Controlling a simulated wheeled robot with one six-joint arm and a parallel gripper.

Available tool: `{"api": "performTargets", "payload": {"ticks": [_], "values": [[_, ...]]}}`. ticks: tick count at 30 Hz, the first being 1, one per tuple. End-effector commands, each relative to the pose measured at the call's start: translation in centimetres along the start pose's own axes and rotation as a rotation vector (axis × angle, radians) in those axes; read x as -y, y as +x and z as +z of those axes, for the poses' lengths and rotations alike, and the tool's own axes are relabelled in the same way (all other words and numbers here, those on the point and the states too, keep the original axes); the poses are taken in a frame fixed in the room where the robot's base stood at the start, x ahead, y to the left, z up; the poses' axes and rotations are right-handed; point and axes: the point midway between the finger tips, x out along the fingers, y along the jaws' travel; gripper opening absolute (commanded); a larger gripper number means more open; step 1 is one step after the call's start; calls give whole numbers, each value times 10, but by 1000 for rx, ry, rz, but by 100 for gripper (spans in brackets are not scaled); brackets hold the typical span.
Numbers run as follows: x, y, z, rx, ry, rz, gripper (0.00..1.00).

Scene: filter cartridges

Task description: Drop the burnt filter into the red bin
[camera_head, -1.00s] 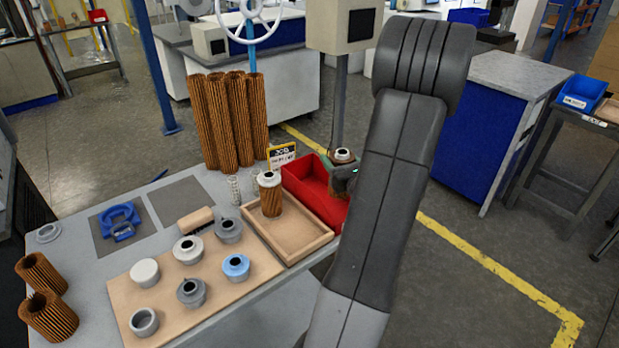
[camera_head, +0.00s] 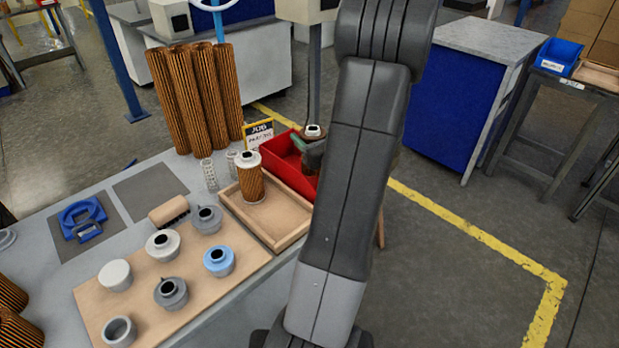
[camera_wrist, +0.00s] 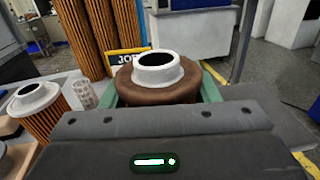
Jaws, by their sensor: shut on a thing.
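The burnt filter (camera_wrist: 160,82) is a dark brown cartridge with a white neck ring, close up in the wrist view. My gripper (camera_wrist: 158,97) is shut on it, with green fingers on both sides. In the head view the filter's white top (camera_head: 313,131) shows at the right end of the red bin (camera_head: 267,163), beside my arm. My gripper there is partly hidden by the arm. The filter appears upright, over or just beside the bin; its lower end is hidden, so I cannot tell its height.
A clean pleated filter (camera_head: 250,180) stands in a wooden tray (camera_head: 272,238) in front of the bin. A board (camera_head: 195,282) holds several caps. Tall brown pleated elements (camera_head: 195,98) and a job card (camera_head: 259,133) stand behind.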

Motion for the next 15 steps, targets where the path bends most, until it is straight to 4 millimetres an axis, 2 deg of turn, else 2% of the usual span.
{"api": "performTargets", "payload": {"ticks": [8, 9, 12, 13, 15], "values": [[0, 0, -3, 0, 0, 0, 33], [0, 0, -3, 0, 0, 0, 57], [0, 0, -3, 0, 0, 0, 77], [0, 0, -3, 0, 0, 0, 81], [0, 0, -3, 0, 0, 0, 81]]}}
